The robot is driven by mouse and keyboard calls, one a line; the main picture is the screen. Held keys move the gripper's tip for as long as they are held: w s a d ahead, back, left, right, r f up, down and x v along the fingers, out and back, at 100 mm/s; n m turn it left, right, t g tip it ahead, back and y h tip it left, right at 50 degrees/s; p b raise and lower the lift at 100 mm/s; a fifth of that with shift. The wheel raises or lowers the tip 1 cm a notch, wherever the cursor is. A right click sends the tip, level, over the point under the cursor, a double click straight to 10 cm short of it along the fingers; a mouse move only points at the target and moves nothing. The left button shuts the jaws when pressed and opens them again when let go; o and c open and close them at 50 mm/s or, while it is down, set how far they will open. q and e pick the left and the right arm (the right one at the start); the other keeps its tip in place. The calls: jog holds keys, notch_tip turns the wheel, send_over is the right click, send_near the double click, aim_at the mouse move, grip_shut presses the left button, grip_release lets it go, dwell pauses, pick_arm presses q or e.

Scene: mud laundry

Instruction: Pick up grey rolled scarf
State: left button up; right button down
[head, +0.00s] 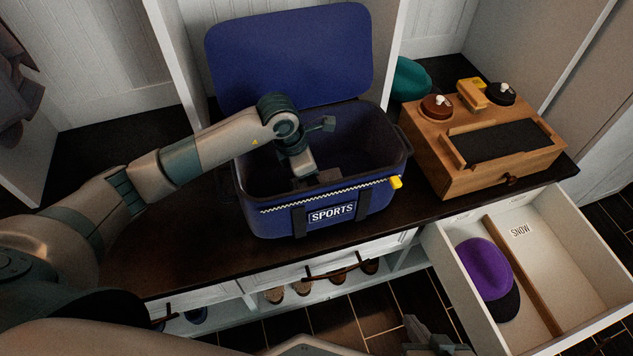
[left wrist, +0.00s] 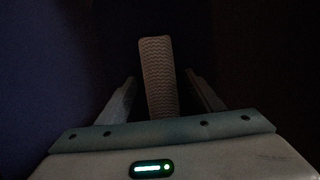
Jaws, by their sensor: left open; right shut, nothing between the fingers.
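The grey rolled scarf (left wrist: 158,65) shows in the left wrist view as a ribbed, upright-looking roll in dim light. My left gripper (left wrist: 160,82) is open, with one finger on each side of the roll; I cannot tell whether either touches it. The scarf cannot be made out there. My right gripper (head: 428,338) is at the bottom edge of the head view, shut and empty, away from the bag.
The bag's lid (head: 290,60) stands open behind it. A wooden box (head: 470,170) with knobs sits right of the bag on the dark bench (head: 170,265). An open drawer (head: 590,260) labelled SNOW holds a purple cap (head: 484,268). A teal item (head: 410,78) lies behind.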

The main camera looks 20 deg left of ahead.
pick_arm(q)
jog(key=c, duration=1.2)
jog(key=shift+r+p, duration=0.35)
jog(key=shift+r, duration=4.65)
